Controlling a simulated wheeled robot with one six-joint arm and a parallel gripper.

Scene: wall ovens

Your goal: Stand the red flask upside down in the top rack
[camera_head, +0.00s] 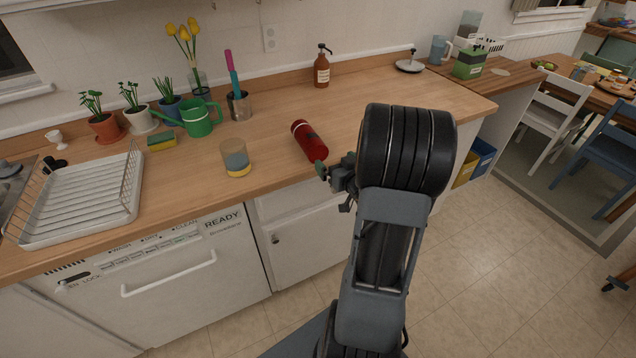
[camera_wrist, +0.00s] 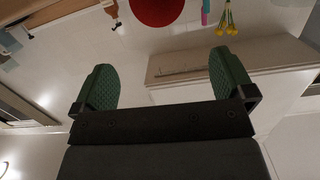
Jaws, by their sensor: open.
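The red flask (camera_head: 306,136) lies on its side on the wooden counter, with its near end toward my gripper. My gripper (camera_head: 321,172) is by that near end, at the counter's front edge; the head view does not show clearly how far apart they are. In the wrist view the green fingers of my gripper (camera_wrist: 160,62) are spread and empty. A round red end of the flask (camera_wrist: 157,8) shows beyond them at the top edge, partly cut off. The dishwasher (camera_head: 165,285) below the counter has its door shut, so any rack inside is hidden.
A white dish rack (camera_head: 82,232) stands on the left of the counter. A glass (camera_head: 236,158) stands left of the flask, with a green watering can (camera_head: 197,120) and utensil cup (camera_head: 239,106) behind. A brown bottle (camera_head: 321,70) stands at the back.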

